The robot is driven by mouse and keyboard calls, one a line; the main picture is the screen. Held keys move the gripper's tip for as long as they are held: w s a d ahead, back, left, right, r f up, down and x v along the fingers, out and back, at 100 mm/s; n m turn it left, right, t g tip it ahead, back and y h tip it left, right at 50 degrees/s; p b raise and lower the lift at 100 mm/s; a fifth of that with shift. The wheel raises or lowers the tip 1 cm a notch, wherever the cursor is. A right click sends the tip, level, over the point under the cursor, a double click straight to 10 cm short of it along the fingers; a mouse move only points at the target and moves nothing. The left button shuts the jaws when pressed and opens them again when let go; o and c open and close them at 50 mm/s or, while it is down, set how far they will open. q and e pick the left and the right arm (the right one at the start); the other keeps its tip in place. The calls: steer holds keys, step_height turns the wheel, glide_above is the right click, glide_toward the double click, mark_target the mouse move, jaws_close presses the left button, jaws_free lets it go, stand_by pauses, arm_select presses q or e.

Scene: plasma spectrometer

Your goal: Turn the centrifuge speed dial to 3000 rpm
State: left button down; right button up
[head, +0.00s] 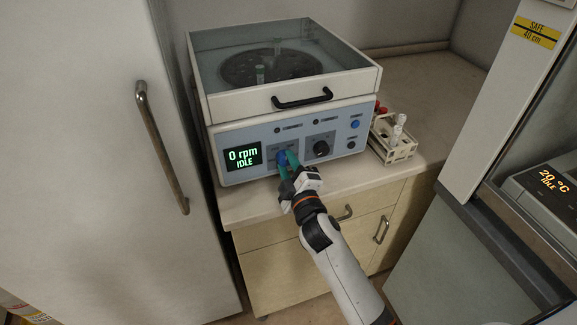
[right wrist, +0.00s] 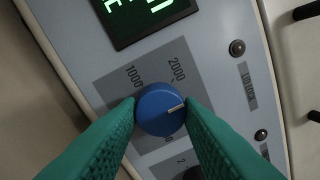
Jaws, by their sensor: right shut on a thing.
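The centrifuge (head: 228,110) stands on the counter, its display (head: 243,157) reading "0 rpm IDLE". The blue speed dial (right wrist: 155,115) sits on a grey scale plate with the marks "1000" and "2000" visible; other marks are partly hidden. Its white pointer line aims to the right in the right wrist view, toward one fingertip and past the "2000" mark. My right gripper (right wrist: 163,108) has its green fingers on both sides of the dial, shut on it. It also shows in the head view (head: 285,164) at the front panel. My left gripper is not in view.
A black knob (head: 321,148) sits right of the blue dial, with small buttons beyond it. A tube rack (head: 393,146) stands to the right of the centrifuge. The lid handle (head: 302,98) juts out above the panel. A tall cabinet (head: 95,200) flanks the left.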

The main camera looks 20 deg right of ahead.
steer(key=m, duration=0.3)
steer(key=shift+m, duration=0.4)
steer(key=shift+m+h+p, duration=0.4)
steer(key=shift+m+p, duration=0.25)
steer(key=shift+m, duration=0.95)
steer(key=o, duration=1)
steer(key=s, duration=0.4)
steer(key=s+b, duration=0.1)
steer(key=s, duration=0.3)
steer(key=s+b, duration=0.1)
steer(key=s, duration=0.3)
steer(key=shift+a+f, duration=0.1)
steer(key=shift+f, duration=0.15)
